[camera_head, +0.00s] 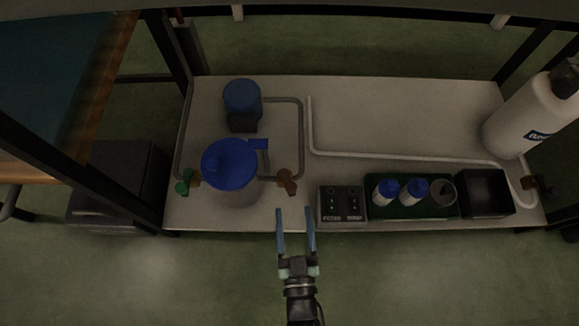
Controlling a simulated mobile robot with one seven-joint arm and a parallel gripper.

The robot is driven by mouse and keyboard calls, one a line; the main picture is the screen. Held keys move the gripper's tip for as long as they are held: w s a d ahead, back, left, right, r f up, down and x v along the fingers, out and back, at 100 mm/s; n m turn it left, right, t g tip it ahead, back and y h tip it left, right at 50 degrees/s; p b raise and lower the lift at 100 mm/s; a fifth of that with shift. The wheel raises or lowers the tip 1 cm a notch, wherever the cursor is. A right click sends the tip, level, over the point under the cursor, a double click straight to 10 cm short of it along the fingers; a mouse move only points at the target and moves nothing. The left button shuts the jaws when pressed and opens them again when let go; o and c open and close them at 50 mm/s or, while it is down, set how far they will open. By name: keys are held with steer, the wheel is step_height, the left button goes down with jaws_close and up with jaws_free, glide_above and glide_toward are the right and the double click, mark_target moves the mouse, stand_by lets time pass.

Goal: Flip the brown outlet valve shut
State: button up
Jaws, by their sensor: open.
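A brown valve (287,181) sits on the pipe to the right of the blue-lidded cylinder (230,165). Its handle looks tilted, but whether it stands open or shut is too small to tell. A green valve (184,182) is to the left of the cylinder. My gripper (295,212) is open and empty at the front edge of the table. Its two blue fingers point toward the first brown valve, just below it in the picture and apart from it.
A control box (342,204) stands right of my gripper. Beyond it are a green tray (412,213) with small blue-capped bottles and a black bin (485,192). A blue pump-like unit (242,100) and a large white bottle (532,115) stand behind. The table's back middle (400,110) is clear.

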mark_target(290, 179)
steer(key=w+b, duration=0.1)
steer(key=w, duration=0.2)
steer(key=w+b, duration=0.1)
steer(key=w, duration=0.2)
steer(key=w+b, duration=0.2)
steer(key=w, duration=0.1)
steer(key=shift+w+a+f, duration=0.1)
steer(key=shift+w+a, duration=0.2)
steer(key=shift+a, duration=0.1)
steer(key=shift+w, duration=0.65)
jaws_close()
